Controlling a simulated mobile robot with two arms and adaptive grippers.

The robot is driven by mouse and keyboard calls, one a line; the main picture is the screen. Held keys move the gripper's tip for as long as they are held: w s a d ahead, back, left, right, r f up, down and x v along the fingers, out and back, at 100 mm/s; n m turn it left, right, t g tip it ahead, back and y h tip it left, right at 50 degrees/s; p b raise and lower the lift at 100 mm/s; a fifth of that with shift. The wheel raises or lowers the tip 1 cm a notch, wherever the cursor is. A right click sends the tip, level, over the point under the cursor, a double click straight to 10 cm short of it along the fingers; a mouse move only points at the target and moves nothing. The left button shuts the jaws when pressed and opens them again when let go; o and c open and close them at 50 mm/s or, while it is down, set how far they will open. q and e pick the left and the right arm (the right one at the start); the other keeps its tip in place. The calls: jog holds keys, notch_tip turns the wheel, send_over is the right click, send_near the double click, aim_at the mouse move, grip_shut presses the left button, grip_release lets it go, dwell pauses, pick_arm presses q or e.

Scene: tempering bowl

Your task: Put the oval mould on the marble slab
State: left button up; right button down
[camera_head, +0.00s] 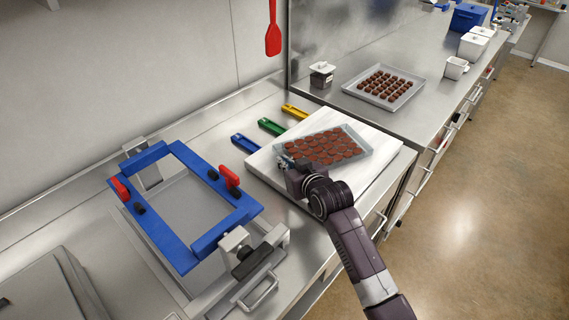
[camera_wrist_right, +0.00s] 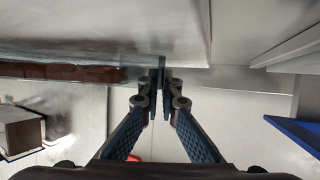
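The oval mould (camera_head: 330,145), a pale grey tray with rows of brown oval pieces, is over the white marble slab (camera_head: 377,181). It appears flat on the slab or very slightly above it; I cannot tell which. My right gripper (camera_head: 287,163) is at the mould's left end. In the right wrist view, the fingertips (camera_wrist_right: 162,80) are almost together at the thin rim of the mould (camera_wrist_right: 75,72), apparently pinching it. The slab (camera_wrist_right: 150,25) also shows there. My left gripper is not in view.
A blue frame (camera_head: 160,155) with red handles stands left of the slab. Blue, green (camera_head: 271,127) and yellow (camera_head: 294,112) handled tools lie behind the slab. A grey tray (camera_head: 352,89) of brown pieces and a small white-lidded container (camera_head: 321,75) stand farther back.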

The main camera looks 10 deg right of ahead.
jog(key=shift+f, duration=0.3)
jog(key=c, duration=2.6)
grip_release()
jog(key=shift+f, duration=0.15)
jog(key=o, duration=0.4)
jog(key=shift+o, duration=0.2)
jog(key=shift+s, duration=0.15)
jog(key=b+v, duration=0.1)
jog(key=v, duration=1)
jog(key=shift+s+d, duration=0.15)
jog(key=shift+s, duration=0.2)
